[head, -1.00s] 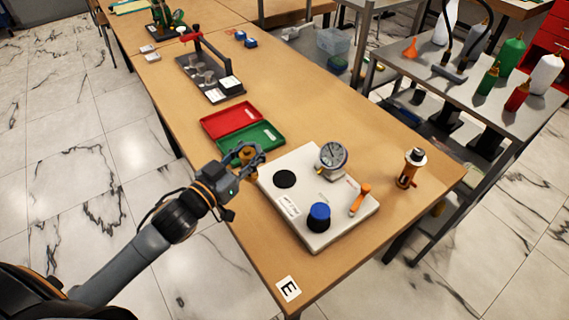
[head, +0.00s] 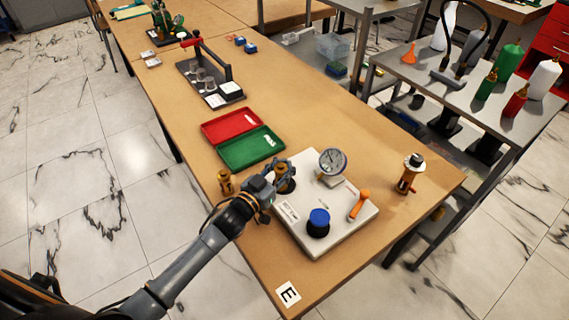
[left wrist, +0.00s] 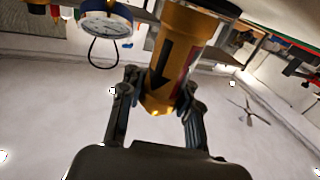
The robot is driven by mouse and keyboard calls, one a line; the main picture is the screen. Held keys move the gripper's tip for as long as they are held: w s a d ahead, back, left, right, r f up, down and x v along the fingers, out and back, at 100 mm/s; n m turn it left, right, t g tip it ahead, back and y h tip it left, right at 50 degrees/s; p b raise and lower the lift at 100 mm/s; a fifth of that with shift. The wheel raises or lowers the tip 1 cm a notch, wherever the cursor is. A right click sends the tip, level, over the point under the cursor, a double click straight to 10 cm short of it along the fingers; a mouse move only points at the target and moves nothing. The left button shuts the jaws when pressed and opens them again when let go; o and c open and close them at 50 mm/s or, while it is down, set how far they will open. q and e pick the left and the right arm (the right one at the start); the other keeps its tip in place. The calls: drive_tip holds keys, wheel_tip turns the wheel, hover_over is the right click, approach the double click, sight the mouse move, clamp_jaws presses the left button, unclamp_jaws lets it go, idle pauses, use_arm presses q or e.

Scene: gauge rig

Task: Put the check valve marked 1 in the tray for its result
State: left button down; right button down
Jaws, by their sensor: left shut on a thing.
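My left gripper (head: 285,178) is shut on a brass check valve (left wrist: 180,50) with a black arrow on its side. The held valve is at the black round pad of the white gauge rig (head: 335,228); I cannot tell whether it touches the pad. A second brass valve (head: 225,182) stands on the table left of the gripper. No number is readable on either valve. The red tray (head: 212,130) and the green tray (head: 232,158) lie behind the gripper, with no valve in them. My right gripper is not in view.
The rig carries a dial gauge (head: 332,162), a blue-topped knob (head: 318,222) and an orange lever (head: 359,204). An orange and black device (head: 409,174) stands to its right.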

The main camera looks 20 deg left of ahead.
use_arm(q)
drive_tip(key=shift+f, duration=0.1)
drive_tip(key=shift+f, duration=0.15)
drive_tip(key=c, duration=0.9)
unclamp_jaws()
drive_tip(key=shift+c, duration=0.2)
